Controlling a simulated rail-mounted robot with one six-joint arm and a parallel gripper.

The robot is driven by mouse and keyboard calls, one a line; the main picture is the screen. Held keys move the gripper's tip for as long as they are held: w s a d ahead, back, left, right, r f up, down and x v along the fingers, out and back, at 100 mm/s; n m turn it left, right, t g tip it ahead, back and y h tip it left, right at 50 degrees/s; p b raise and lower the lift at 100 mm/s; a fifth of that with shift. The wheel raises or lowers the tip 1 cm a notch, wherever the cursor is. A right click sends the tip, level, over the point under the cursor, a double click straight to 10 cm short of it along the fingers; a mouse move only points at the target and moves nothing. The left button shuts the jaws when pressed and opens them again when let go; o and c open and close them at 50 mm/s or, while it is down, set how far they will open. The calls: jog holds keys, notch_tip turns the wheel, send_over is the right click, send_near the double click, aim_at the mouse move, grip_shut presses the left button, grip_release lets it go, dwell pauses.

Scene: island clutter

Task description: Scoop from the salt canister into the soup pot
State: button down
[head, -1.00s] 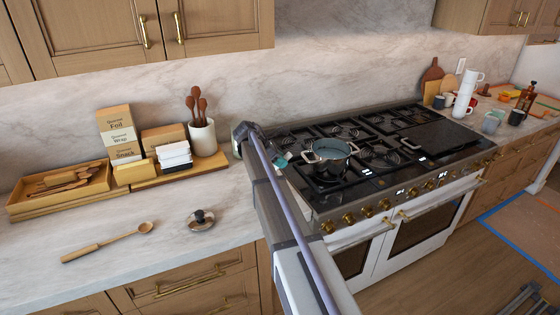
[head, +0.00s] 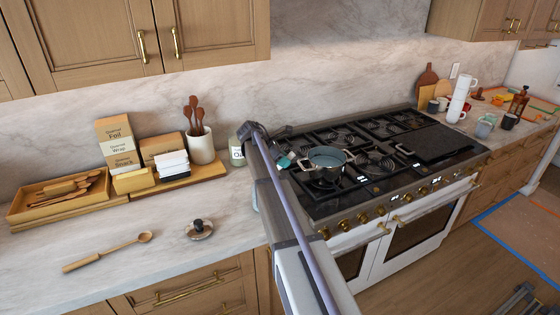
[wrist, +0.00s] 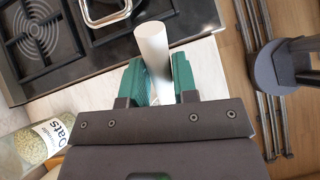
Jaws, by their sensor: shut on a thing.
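The soup pot (head: 328,158), round and blue-grey with handles, stands on the stove's front left. My gripper (head: 286,160) is left of the pot, its teal fingers small and mostly hidden by my arm in the head view. In the wrist view my gripper (wrist: 158,78) is shut on a plain white cylinder (wrist: 153,45), which sticks out past the fingertips. I cannot tell what it belongs to. A metal rim (wrist: 105,20) shows at the top of the wrist view. No salt canister can be made out. A wooden spoon (head: 110,252) lies on the left counter.
A jar labelled Oats (head: 237,152) stands beside my arm and shows in the wrist view (wrist: 45,143). A lid with a black knob (head: 199,229) lies on the counter. A utensil crock (head: 201,146), boxes and a wooden tray (head: 30,213) line the back. The front left counter is mostly clear.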

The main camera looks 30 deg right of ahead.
jog(key=shift+f, duration=0.1)
jog(key=shift+s+d+f+y, duration=0.1)
jog(key=shift+d+f+y, duration=0.15)
jog(key=shift+f+y, duration=0.4)
jog(key=f+y, duration=0.1)
jog(key=y, duration=0.1)
jog(key=d+f+t+y+b, duration=0.1)
jog(key=f+y, duration=0.1)
jog(key=f+t+y, duration=0.1)
jog(key=f+y, duration=0.1)
jog(key=y, duration=0.1)
jog(key=shift+s+d+b, duration=0.15)
jog(key=shift+d+b, duration=0.15)
jog(key=shift+b, duration=0.1)
jog(key=shift+r, duration=0.1)
notch_tip(320, 180, up, 4)
jog(key=p, duration=0.4)
jog(key=shift+r, duration=0.1)
jog(key=shift+s+d, duration=0.1)
jog(key=shift+d, duration=0.05)
